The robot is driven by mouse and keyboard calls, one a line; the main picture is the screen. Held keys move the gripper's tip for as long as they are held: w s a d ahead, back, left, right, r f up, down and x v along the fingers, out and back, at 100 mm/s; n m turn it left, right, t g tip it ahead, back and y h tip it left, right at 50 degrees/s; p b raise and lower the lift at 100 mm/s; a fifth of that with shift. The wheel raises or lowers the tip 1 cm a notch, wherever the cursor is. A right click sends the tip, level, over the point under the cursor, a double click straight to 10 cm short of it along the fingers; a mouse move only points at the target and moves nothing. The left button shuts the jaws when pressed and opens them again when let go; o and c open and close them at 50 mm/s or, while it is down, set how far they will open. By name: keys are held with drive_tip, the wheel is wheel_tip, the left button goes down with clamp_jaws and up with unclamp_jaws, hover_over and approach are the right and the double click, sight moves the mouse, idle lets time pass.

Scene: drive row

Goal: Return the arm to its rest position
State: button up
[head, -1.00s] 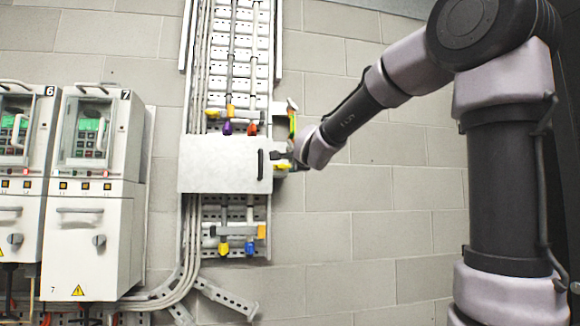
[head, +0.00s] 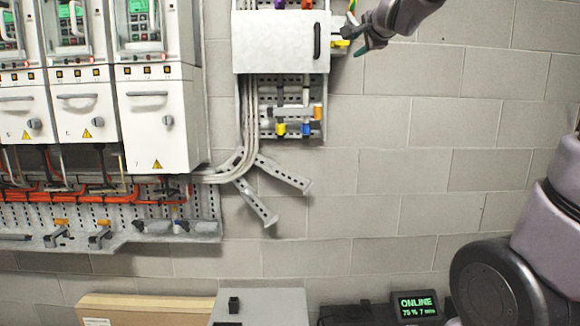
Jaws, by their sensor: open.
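My gripper (head: 358,40) shows at the top of the head view, just right of the light grey box (head: 272,42) on the wall. Its jaws are open, with one finger pointing left toward the box's right edge and one pointing down. I see nothing held between them. A small yellow part (head: 338,47) and a green and yellow piece are close by; I cannot tell whether a finger touches them.
White drive cabinets (head: 155,118) with lit panels line the left. Below them runs a perforated rail (head: 110,232) with orange cables. Slotted metal struts (head: 284,174) stick out beneath the box. A display reading ONLINE (head: 416,306) stands at the bottom right. The wall (head: 405,190) in the middle is bare.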

drive_tip(key=s+d+f+n+g, duration=0.2)
drive_tip(key=s+f+n+g, duration=0.2)
drive_tip(key=s+f, duration=0.6)
drive_tip(key=s+d+f+n+g, duration=0.3)
drive_tip(key=s+f+n+g, duration=0.2)
drive_tip(key=s+f, duration=0.5)
drive_tip(key=s+n, duration=0.1)
drive_tip(key=s, duration=0.3)
drive_tip(key=shift+s+f+n, duration=0.4)
